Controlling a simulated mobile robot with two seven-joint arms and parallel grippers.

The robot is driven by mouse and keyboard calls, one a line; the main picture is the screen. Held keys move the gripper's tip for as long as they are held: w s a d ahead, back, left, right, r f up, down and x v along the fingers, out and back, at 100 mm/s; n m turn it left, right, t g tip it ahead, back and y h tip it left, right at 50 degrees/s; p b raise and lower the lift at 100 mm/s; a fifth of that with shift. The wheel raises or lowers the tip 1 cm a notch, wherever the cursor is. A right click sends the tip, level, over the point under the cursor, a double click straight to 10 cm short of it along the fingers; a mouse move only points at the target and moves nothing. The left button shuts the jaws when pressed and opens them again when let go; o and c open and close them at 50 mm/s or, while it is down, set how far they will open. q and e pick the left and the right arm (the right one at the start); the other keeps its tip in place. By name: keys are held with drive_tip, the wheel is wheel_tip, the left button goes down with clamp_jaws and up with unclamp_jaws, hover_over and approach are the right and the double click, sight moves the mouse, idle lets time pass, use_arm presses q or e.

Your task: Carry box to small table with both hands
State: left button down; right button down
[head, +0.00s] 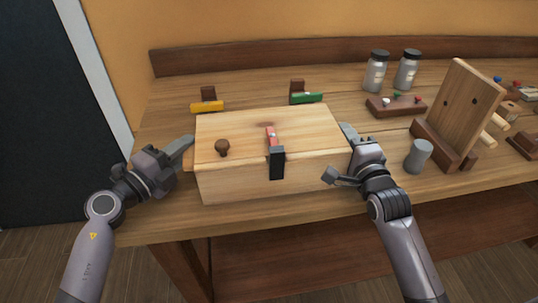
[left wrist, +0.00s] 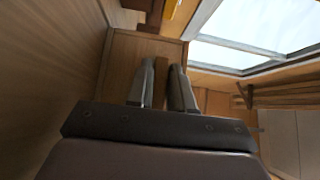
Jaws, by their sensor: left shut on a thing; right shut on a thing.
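The box (head: 235,183) is pale wood with a closed lid, a round brown knob and a black and red latch at its front. It sits at the front of a wooden workbench; I cannot tell whether it touches the top. My left gripper (head: 187,150) is shut on the box's left end. In the left wrist view its fingers (left wrist: 162,85) close around a wooden strip on the box's end wall (left wrist: 128,52). My right gripper (head: 346,133) is shut on the box's right end; its grip point is mostly hidden. No separate small table can be made out.
The workbench (head: 165,118) has a raised back board. Behind the box lie a yellow-handled tool (head: 207,106) and a green-handled tool (head: 306,98). To the right stand two jars (head: 376,72), a grey cylinder (head: 418,155) and an upright wooden board (head: 458,103). Floor shows at left.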

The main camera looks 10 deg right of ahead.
use_arm(q)
drive_tip(key=shift+f, duration=0.1)
